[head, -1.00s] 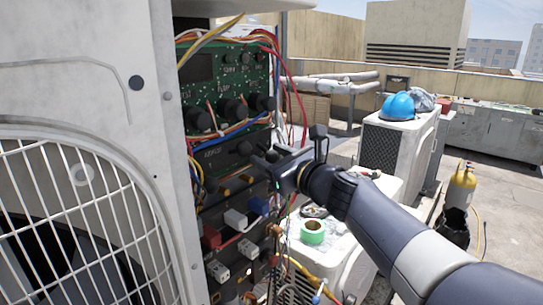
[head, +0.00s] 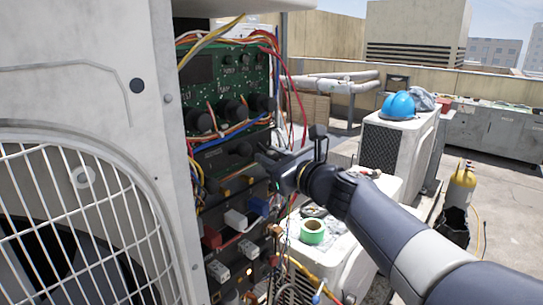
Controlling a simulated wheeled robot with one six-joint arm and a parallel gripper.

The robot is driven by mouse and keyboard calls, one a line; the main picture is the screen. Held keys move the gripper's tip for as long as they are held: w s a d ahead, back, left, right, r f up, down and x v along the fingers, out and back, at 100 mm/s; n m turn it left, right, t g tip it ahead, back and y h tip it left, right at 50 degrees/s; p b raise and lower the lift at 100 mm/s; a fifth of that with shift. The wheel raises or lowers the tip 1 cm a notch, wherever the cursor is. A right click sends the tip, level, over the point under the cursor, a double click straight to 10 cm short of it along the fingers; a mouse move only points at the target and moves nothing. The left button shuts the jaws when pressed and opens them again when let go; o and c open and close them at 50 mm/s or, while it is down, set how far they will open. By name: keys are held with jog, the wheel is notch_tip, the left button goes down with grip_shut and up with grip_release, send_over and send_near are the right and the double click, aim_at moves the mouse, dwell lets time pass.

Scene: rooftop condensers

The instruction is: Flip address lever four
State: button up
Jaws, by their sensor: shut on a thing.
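An opened condenser cabinet shows a green circuit board (head: 228,85) with dark knobs, and a dark module (head: 222,157) below it. My gripper (head: 268,163) reaches in from the right at the module's right edge. Its fingers are shut on a small part there. The fingers hide most of that part, and I cannot tell which lever it is. No row of address levers can be made out clearly at this size.
Loose wires (head: 296,90) hang along the cabinet's right edge close to my gripper. Plugs and connectors (head: 235,220) fill the lower cabinet. A green tape roll (head: 313,231) lies on a white unit. A blue helmet (head: 398,106) rests on another unit.

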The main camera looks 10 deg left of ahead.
jog(key=shift+r+p, duration=0.25)
jog(key=shift+p, duration=0.1)
jog(key=r+g+h+p, duration=0.1)
jog(key=p, duration=0.6)
jog(key=shift+d+r, duration=0.15)
jog(key=p, duration=0.3)
jog(key=g+h+p, duration=0.1)
jog(key=p, duration=0.2)
jog(key=shift+s+r+n+h, duration=0.1)
jog(key=shift+r+n+h, duration=0.2)
jog(key=shift+n, duration=0.1)
jog(key=g+h+p, duration=0.1)
jog(key=p, duration=0.2)
jog(key=shift+r, duration=0.2)
jog(key=shift+r+n+g+h+p, duration=0.15)
jog(key=shift+r+g+h+p, duration=0.2)
jog(key=shift+g+h, duration=0.45)
jog(key=shift+r+n+g+h+p, duration=0.15)
jog(key=shift+r+g+h+p, duration=0.25)
jog(key=shift+h, duration=0.6)
jog(key=shift+r+g+h, duration=0.1)
jog(key=shift+g+h, duration=0.2)
jog(key=o, duration=1)
jog(key=b+v, duration=0.2)
jog(key=v, duration=0.8)
jog(key=shift+s+d+r, duration=0.1)
jog(key=shift+r, duration=0.15)
